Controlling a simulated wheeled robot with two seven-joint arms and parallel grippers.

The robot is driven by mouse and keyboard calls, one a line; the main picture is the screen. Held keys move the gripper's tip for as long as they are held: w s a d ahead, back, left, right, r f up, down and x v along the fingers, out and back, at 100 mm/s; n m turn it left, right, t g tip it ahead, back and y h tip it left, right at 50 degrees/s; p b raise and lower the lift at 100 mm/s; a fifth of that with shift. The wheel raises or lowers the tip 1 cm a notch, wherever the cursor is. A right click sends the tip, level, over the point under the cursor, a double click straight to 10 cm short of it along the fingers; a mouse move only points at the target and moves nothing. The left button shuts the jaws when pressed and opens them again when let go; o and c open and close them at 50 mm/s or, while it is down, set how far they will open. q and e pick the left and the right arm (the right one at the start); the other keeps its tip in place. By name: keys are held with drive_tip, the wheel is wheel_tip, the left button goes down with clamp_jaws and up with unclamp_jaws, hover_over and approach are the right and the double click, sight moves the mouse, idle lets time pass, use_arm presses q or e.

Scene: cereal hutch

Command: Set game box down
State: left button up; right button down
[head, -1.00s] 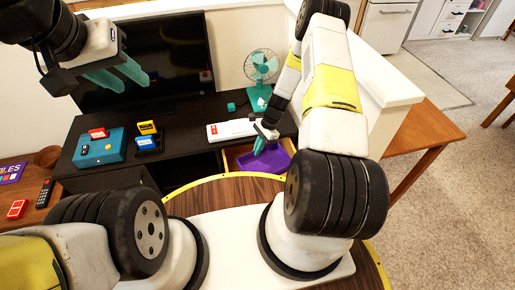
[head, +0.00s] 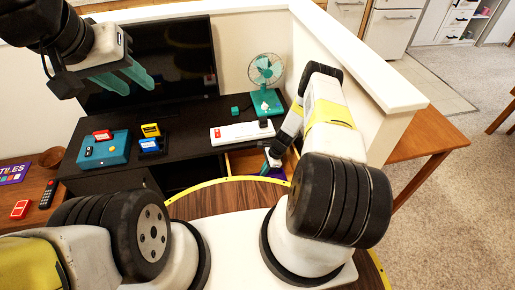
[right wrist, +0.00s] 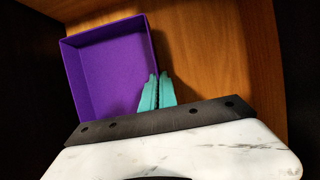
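The game box looks like a purple open-topped box (right wrist: 105,65). It is inside a wooden drawer or compartment (right wrist: 215,50) in the right wrist view. In the head view only a small purple part (head: 276,172) shows below my right gripper (head: 271,158). In the right wrist view the teal fingers of my right gripper (right wrist: 157,92) are close together, one on each side of the box's near right wall, pinching it. Whether the box's bottom touches the wood below is unclear. My left gripper (head: 127,76) is open and empty, raised in front of the dark screen.
The dark cabinet top holds a teal console (head: 103,149), blue and yellow cartridges (head: 150,138), a white strip with a red button (head: 240,131) and a teal fan (head: 265,75). A half-wall (head: 370,75) stands right of my right arm. A remote (head: 47,194) lies at left.

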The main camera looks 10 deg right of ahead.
drive_tip(key=shift+f, duration=0.45)
drive_tip(key=shift+f, duration=0.1)
drive_tip(key=c, duration=1.7)
unclamp_jaws()
